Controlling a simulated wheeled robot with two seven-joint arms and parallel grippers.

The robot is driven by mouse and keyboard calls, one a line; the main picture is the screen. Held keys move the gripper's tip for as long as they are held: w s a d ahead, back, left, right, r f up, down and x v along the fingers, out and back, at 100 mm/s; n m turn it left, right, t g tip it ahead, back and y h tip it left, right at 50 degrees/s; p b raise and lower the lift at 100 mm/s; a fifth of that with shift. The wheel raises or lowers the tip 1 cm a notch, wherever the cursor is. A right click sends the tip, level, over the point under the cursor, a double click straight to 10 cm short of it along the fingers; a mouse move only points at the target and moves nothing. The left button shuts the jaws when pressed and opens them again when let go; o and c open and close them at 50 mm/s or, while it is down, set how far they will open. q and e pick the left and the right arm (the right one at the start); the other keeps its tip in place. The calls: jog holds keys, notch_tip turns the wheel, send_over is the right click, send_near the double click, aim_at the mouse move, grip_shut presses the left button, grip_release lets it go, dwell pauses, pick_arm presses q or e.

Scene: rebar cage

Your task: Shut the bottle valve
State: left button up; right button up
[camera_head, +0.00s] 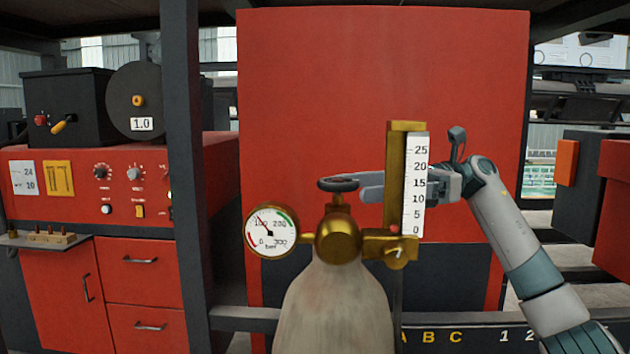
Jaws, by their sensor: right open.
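The gas bottle (335,310) stands upright in the lower middle, pale and worn. Its brass valve body (338,238) sits on top, with a dark handwheel (339,184) above it. A round pressure gauge (271,231) is on the left of the valve, its needle pointing to the upper left, near 100. A brass flow column with a white scale (416,186) stands on the right. My right gripper (370,187) reaches in from the right, partly hidden by the scale. Its open fingers are at the handwheel's right edge; contact cannot be told. My left gripper is out of view.
A large red panel (385,80) stands behind the bottle. A dark post (184,170) rises on its left. Further left is a red welding machine (110,195) with drawers, a black wire feeder (65,105) and a small shelf (45,240). The scale column stands close to my right arm.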

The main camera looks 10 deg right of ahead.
aim_at(338, 189)
jog(key=s+a+p, duration=0.1)
jog(key=a+p, duration=0.2)
jog(key=a, duration=0.5)
jog(key=shift+s+a, duration=0.25)
jog(key=shift+s, duration=0.1)
jog(key=c, duration=1)
